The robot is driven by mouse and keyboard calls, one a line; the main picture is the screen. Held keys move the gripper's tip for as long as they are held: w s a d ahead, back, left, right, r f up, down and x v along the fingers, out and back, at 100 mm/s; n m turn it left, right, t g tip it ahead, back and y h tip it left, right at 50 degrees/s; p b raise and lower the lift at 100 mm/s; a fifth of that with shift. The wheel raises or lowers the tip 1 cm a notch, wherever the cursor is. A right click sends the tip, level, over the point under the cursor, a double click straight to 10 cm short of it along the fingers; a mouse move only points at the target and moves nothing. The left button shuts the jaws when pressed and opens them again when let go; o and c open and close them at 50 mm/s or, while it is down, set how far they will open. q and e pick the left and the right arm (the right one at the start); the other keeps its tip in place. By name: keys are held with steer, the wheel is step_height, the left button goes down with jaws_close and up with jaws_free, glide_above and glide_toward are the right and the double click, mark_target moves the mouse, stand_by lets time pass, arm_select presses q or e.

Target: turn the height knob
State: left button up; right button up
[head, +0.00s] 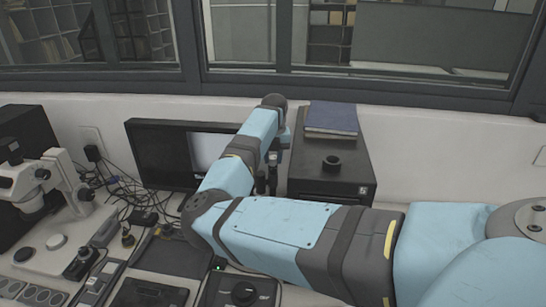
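My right arm reaches across the middle of the head view and bends back to the left. My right gripper (268,178) points down beyond the forearm, in front of the dark cabinet. It is small and partly hidden by the arm, so I cannot tell whether it is open or shut or touching anything. A round black knob (243,292) sits on a dark box at the bottom centre, apart from the gripper. I cannot tell whether it is the height knob. The arm hides much of the bench behind it. My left gripper is not in view.
A monitor (155,155) stands behind the arm. A dark cabinet (305,173) bears a blue book (331,118) and a small black round part (332,162). A white microscope (42,180) stands at left, near tangled cables (122,190). The bench is crowded.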

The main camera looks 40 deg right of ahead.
steer(key=n+b, duration=0.3)
steer(key=shift+f, duration=0.15)
steer(key=shift+n+b, duration=0.9)
steer(key=shift+n, duration=0.3)
steer(key=n+b, duration=0.1)
steer(key=n, duration=0.1)
steer(key=shift+n+b, duration=0.3)
steer(key=shift+b, duration=0.1)
steer(key=n+b, duration=0.2)
steer(key=n, duration=0.1)
steer(key=shift+w+n, duration=0.1)
steer(key=shift+n, duration=0.2)
steer(key=n+b, duration=0.1)
steer(key=n, duration=0.2)
steer(key=shift+b, duration=0.3)
steer(key=shift+a+n+b, duration=0.1)
steer(key=shift+n+b, duration=0.2)
steer(key=shift+n, duration=0.8)
steer(key=shift+r+n, duration=0.2)
steer(key=shift+n, duration=0.4)
